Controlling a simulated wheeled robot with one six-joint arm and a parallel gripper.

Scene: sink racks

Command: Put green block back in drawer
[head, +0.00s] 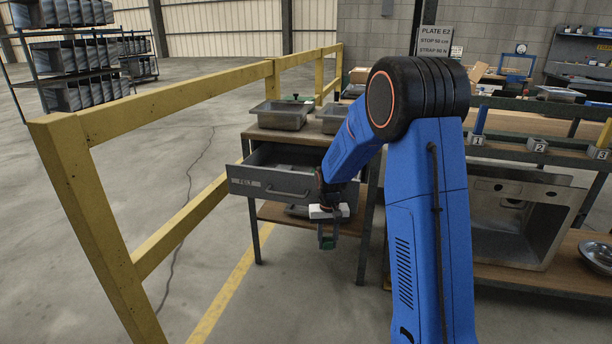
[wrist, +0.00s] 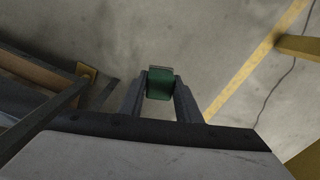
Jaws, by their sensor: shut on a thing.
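The green block (wrist: 160,85) sits between the two fingers of my gripper (wrist: 159,98) in the wrist view, with floor behind it. In the head view my gripper (head: 328,238) points down, shut on the block, in front of the bench and lower than the drawer front. The grey drawer (head: 268,184) is pulled out to the left of my gripper, and part of its inside shows. My arm hides the drawer's right part.
A metal tray (head: 280,116) stands on the bench top above the drawer. A yellow railing (head: 185,215) runs along the left. A lower wooden shelf (head: 277,213) lies under the drawer. Open floor lies in front. A steel sink (head: 520,225) is at the right.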

